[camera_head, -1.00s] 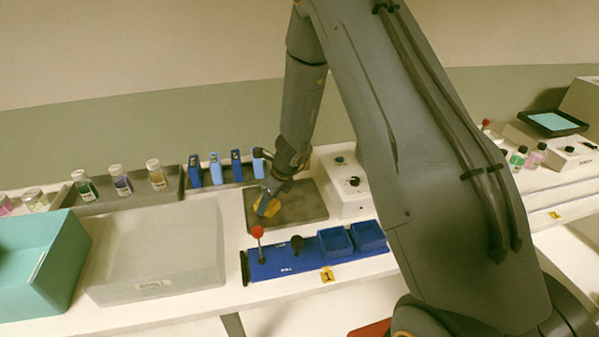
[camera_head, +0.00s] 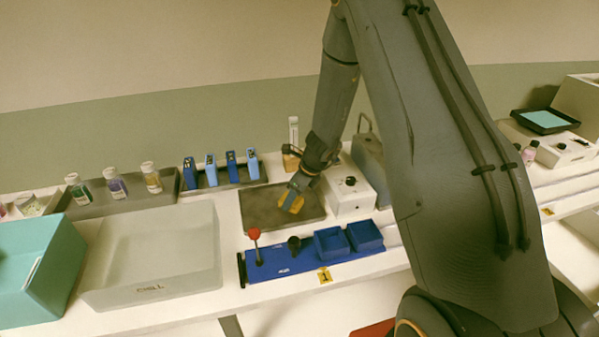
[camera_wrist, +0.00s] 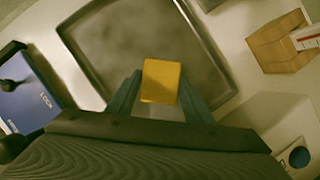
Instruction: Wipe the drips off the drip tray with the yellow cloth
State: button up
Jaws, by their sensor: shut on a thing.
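The drip tray (camera_head: 262,207) is a flat dark grey tray with a low rim on the white bench, behind the blue board. In the wrist view the tray (camera_wrist: 140,28) fills the upper middle, and its grey surface looks mottled; I cannot make out separate drips. My gripper (camera_head: 291,203) is over the tray's right part, shut on the yellow cloth (camera_head: 294,201). In the wrist view the folded cloth (camera_wrist: 160,80) sits between the two fingers of my gripper (camera_wrist: 158,92). I cannot tell whether the cloth touches the tray.
A white box with a black knob (camera_head: 349,198) stands close right of the tray. A blue board (camera_head: 285,267) with a red-knobbed stick and blue bins lies in front. A rack of blue items (camera_head: 220,172) stands behind left. A wooden block (camera_wrist: 280,42) is near the tray's corner.

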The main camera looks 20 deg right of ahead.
jog(key=shift+d+r, duration=0.1)
jog(key=shift+d, duration=1.1)
notch_tip(320, 180, up, 6)
jog(key=p, duration=0.5)
jog(key=shift+a+f, duration=0.1)
jog(key=shift+f, duration=0.1)
jog(key=shift+r+p, duration=0.65)
jog(key=shift+r, duration=0.55)
